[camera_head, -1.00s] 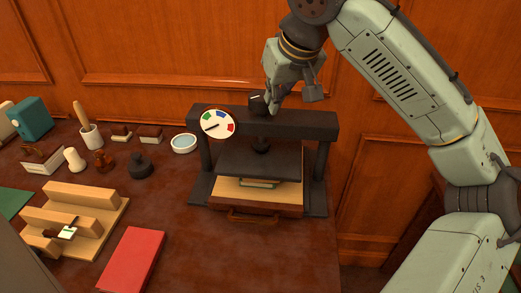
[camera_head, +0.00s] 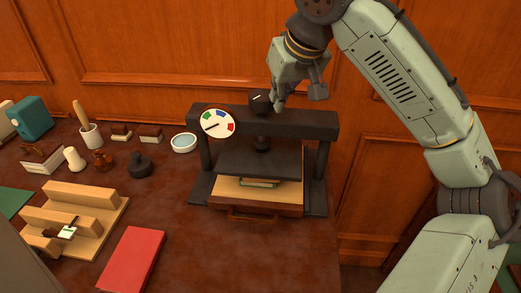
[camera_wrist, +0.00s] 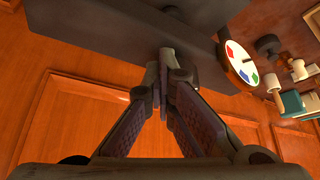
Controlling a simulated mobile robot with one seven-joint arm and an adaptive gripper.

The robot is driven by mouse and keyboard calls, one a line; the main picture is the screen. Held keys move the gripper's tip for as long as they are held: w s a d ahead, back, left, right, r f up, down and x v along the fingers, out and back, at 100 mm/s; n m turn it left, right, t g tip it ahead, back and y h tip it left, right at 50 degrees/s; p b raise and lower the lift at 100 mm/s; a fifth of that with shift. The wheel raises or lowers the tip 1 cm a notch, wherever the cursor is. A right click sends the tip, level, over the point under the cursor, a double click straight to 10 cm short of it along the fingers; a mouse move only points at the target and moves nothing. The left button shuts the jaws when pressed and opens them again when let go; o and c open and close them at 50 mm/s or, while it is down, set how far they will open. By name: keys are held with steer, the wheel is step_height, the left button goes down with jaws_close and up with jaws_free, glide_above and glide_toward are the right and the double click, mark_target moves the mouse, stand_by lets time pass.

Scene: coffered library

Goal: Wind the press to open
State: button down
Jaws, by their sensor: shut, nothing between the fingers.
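The dark press stands at the back of the desk, with its crossbeam (camera_head: 290,121) on two posts. A round dark knob (camera_head: 260,103) with a white mark sits on top of the beam. Below it, the dark platen (camera_head: 262,158) lies close above a small book (camera_head: 259,183) on a wooden board. The dial (camera_head: 217,123) has green, blue and red patches, and its needle points lower left. My gripper (camera_head: 279,107) is shut and empty, just right of the knob. In the wrist view, its closed fingertips (camera_wrist: 166,55) are near the dark beam (camera_wrist: 105,22); the knob is not clear there.
A red book (camera_head: 132,260), a stepped wooden rack (camera_head: 85,208) and a pale blue dish (camera_head: 184,143) lie left of the press. A dark stamp (camera_head: 140,166) and other small tools stand farther left. The panelled wall is close behind. Desk space before the press is clear.

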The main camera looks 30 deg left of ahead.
steer(key=shift+d+f, duration=0.15)
steer(key=shift+d, duration=0.05)
step_height(320, 180, up, 6)
stand_by(0.4)
steer(key=shift+d, duration=0.15)
